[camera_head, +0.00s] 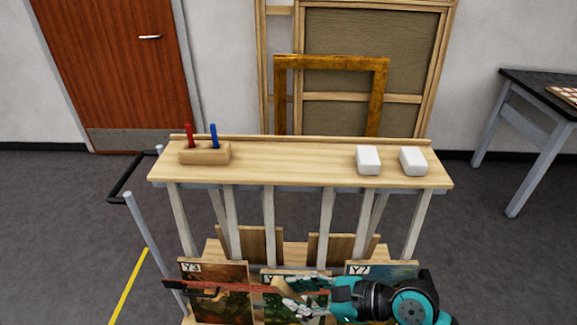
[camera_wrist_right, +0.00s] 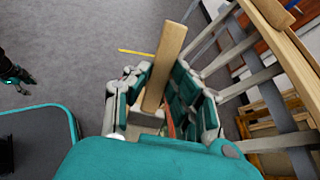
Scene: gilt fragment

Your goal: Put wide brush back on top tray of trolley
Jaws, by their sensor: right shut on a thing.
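The trolley's top tray (camera_head: 295,170) is a long pale wooden board with a raised back rim, in the middle of the head view. My right gripper (camera_head: 290,302) is low in front of the trolley, below tray height, and its fingers point left. In the right wrist view it (camera_wrist_right: 160,105) is shut on a long, flat, light wooden piece, seemingly the wide brush (camera_wrist_right: 167,55). The brush sticks out beyond the fingertips; I cannot make out its bristles. My left gripper (camera_wrist_right: 18,78) shows small and dark at the left of the wrist view; its jaws are unclear.
On the tray stand a wooden holder (camera_head: 204,153) with a red and a blue tool, left, and two white blocks (camera_head: 368,160) (camera_head: 413,161), right. The tray's middle is clear. Painted panels (camera_head: 220,272) stand on the lower shelf. A black handle (camera_head: 128,180) juts out left.

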